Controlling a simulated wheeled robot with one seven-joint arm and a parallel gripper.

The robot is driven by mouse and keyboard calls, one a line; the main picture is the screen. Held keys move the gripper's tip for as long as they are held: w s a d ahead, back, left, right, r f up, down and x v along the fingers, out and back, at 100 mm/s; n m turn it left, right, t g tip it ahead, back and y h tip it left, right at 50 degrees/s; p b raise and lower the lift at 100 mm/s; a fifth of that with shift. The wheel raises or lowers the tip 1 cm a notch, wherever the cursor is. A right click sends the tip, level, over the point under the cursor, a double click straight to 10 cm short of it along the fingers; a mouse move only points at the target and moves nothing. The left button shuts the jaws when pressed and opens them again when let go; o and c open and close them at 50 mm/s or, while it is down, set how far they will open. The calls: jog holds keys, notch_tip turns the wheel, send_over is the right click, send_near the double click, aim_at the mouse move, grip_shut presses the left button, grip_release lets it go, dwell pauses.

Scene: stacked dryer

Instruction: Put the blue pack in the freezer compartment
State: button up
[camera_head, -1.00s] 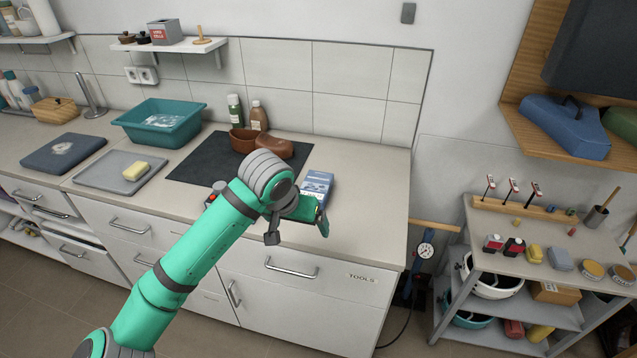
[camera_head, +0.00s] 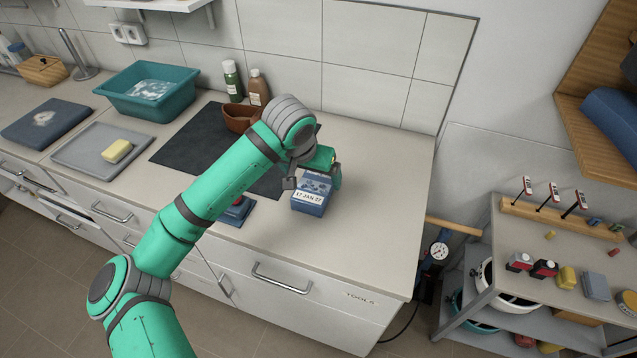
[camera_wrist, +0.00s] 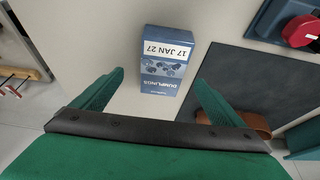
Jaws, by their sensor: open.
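The blue pack (camera_head: 311,195) is a small box with a white date label reading "17 JAN 27". It stands on the pale worktop near the front edge. In the wrist view the pack (camera_wrist: 166,70) shows the word "DUMPLINGS" and lies ahead of the fingers, between their lines. My gripper (camera_head: 314,182) is open and empty, just behind and above the pack in the head view. In the wrist view my gripper (camera_wrist: 160,92) has its two green fingers spread wide on either side. I see no freezer compartment in these views.
A dark mat (camera_head: 190,148) with a brown bowl (camera_head: 238,118) lies left of the pack. A blue device with a red knob (camera_wrist: 300,31) sits close by. A teal basin (camera_head: 150,92) and grey tray (camera_head: 85,160) stand further left. The worktop right of the pack is clear.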

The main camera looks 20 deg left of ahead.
aim_at(316, 183)
jog(key=x, duration=0.3)
jog(key=shift+a, duration=0.1)
jog(key=x, duration=0.4)
jog(key=shift+w+a, duration=0.2)
jog(key=shift+w, duration=0.25)
jog(key=shift+w+f, duration=0.25)
jog(key=shift+f, duration=0.3)
jog(key=c, duration=1.5)
jog(key=shift+r, duration=0.15)
jog(key=shift+r, duration=0.55)
jog(key=v, duration=0.3)
jog(key=s+v, duration=0.1)
jog(key=v, duration=0.5)
jog(key=shift+s+f, duration=0.15)
jog(key=shift+s, duration=0.35)
jog(key=s+r, duration=0.1)
jog(key=s, duration=0.2)
jog(key=s+r, duration=0.1)
jog(key=s, duration=0.1)
jog(key=s+r, duration=0.1)
jog(key=s, duration=0.2)
jog(key=shift+s+r, duration=0.3)
jog(key=shift+s, duration=0.1)
